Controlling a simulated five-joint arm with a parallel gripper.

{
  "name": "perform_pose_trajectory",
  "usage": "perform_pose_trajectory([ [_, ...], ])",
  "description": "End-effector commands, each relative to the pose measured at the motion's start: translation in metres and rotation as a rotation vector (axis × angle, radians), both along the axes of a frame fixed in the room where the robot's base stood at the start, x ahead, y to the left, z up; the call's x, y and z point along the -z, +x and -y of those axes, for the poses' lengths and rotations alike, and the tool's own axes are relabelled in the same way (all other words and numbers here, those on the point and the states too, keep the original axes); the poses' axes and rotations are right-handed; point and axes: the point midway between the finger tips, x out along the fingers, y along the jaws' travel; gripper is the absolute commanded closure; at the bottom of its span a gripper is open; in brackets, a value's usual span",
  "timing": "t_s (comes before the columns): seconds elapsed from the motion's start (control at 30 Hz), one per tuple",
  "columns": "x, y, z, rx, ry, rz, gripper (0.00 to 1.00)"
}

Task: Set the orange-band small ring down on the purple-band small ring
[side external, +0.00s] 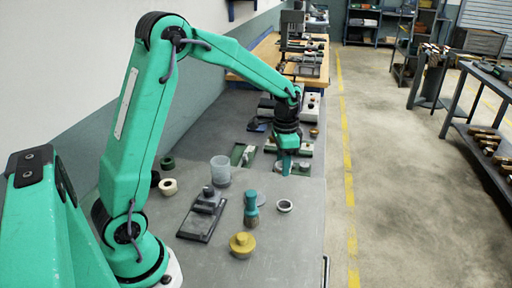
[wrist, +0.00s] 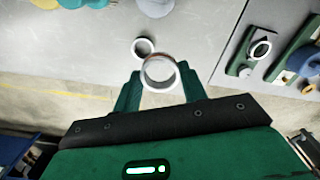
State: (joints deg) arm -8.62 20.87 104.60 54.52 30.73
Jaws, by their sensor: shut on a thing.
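My gripper (wrist: 160,82) is shut on a small pale ring (wrist: 162,88), held between the two green fingers with its open bore toward the wrist camera. A second small ring (wrist: 134,49) lies flat on the grey bench, just beyond and left of the held ring in the wrist view. It appears to be the ring (side external: 285,205) near the bench's right edge in the side view; no purple band can be made out. In the side view my gripper (side external: 286,168) is above the bench, behind that ring, and the held ring is hidden.
A teal-handled tool (side external: 251,207), a yellow knob-topped piece (side external: 242,244), a dark fixture (side external: 203,215) and a pale cup (side external: 220,170) stand left of the bench ring. Green fixtures (wrist: 243,54) lie at the right in the wrist view. Bare bench surrounds the ring.

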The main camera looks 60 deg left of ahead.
Motion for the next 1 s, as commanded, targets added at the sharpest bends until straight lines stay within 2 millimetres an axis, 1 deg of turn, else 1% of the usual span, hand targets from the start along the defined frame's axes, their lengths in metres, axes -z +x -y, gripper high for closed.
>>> perform_pose_trajectory([
  [0.03, -0.002, -0.005, -0.016, -0.030, 0.001, 0.001, 0.82],
  [0.3, -0.009, -0.037, -0.087, -0.167, 0.001, 0.001, 0.82],
  [0.5, -0.014, -0.068, -0.133, -0.266, 0.001, 0.001, 0.82],
  [0.6, -0.016, -0.083, -0.151, -0.308, 0.001, 0.001, 0.82],
  [0.7, -0.018, -0.096, -0.165, -0.342, 0.001, 0.001, 0.82],
  [0.8, -0.019, -0.105, -0.174, -0.365, 0.001, 0.001, 0.82],
  [1.0, -0.020, -0.112, -0.182, -0.384, 0.000, 0.000, 0.82],
])
